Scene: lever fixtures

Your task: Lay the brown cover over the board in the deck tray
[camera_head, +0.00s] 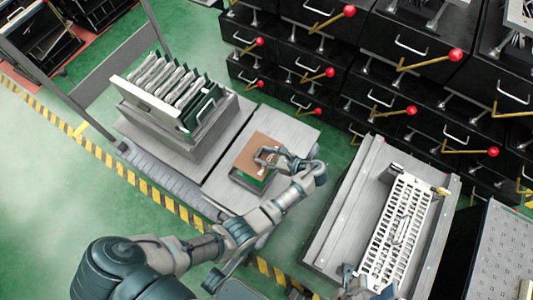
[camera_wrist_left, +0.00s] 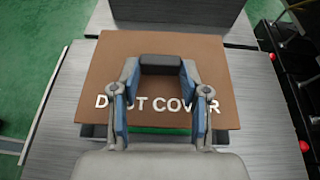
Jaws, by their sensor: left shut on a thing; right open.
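The brown cover (camera_head: 254,146) lies flat over a grey metal deck (camera_head: 291,131) in the head view. In the left wrist view the brown cover (camera_wrist_left: 100,70) fills the middle and bears white lettering, partly hidden by my fingers. A green board edge (camera_head: 247,180) shows below the cover's near side, and a green strip (camera_wrist_left: 160,130) shows there in the wrist view. My left gripper (camera_head: 267,156) is shut on the cover. I cannot tell whether the cover touches the board. My right gripper (camera_head: 368,286) is open at the bottom, near the white slotted rack.
A grey bin (camera_head: 165,127) of upright boards stands left of the deck. A grey tray (camera_head: 345,215) with a white slotted rack (camera_head: 400,225) lies to the right. Black drawers with red-knobbed brass levers (camera_head: 415,62) line the back.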

